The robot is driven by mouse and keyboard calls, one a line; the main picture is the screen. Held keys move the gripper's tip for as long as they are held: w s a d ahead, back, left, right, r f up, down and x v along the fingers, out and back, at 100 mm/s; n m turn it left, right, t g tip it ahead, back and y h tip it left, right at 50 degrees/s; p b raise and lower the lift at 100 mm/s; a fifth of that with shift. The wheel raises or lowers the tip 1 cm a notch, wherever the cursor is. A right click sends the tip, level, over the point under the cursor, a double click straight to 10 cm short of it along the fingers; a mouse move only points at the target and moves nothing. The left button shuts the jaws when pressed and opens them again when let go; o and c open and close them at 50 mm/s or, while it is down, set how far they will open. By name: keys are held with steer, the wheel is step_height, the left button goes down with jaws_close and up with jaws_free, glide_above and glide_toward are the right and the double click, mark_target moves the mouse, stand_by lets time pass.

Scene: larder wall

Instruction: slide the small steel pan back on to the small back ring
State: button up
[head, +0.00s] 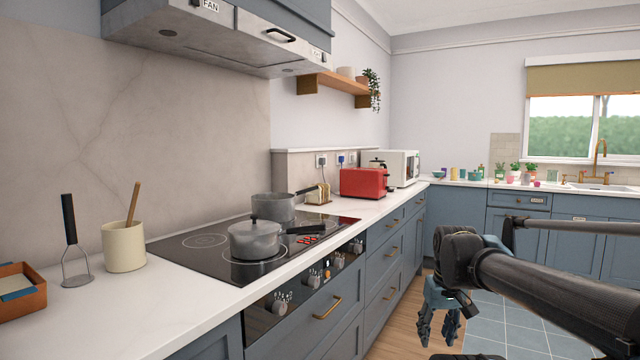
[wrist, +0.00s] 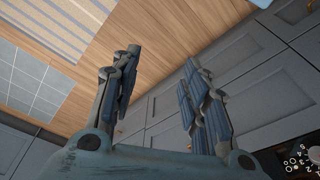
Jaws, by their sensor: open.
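A grey steel pan with a lid and black handle (head: 255,241) sits on the front left ring of the black hob (head: 170,245), its handle pointing right. A second grey steel pan (head: 273,207) stands behind it, partly hidden, with its handle also to the right. I cannot tell for sure which is the small one. A bare ring (head: 205,241) shows at the back left of the hob. My gripper (head: 438,338) is open and empty, low in front of the drawers, well right of the hob. The wrist view shows its spread fingers (wrist: 163,62) over floor and drawer fronts.
A cream pot with a wooden spoon (head: 124,246), a masher (head: 73,245) and a brown box (head: 20,292) stand left of the hob. A red toaster (head: 363,183) and a toast rack (head: 318,194) stand to its right. The extractor hood (head: 235,40) hangs above.

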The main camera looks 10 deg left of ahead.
mark_target(298, 230)
steer(key=w+a+r+n+g+y, duration=0.1)
steer(key=w+a+r+n, duration=0.4)
steer(key=a+r, duration=0.5)
steer(key=w+a+r+n+g+y, duration=0.1)
steer(key=w+a+r+n, duration=0.4)
steer(key=w+a+r, duration=0.5)
steer(key=w+a+r+n+g+y, duration=0.2)
steer(key=w+a+r+n, duration=0.3)
steer(key=w+a+r, duration=0.3)
steer(key=a+r, duration=0.3)
steer(key=r, duration=0.2)
steer(key=shift+w+a+r, duration=0.25)
steer(key=x, duration=1.7)
steer(key=shift+a+f, duration=0.1)
steer(key=shift+f, duration=0.1)
jaws_close()
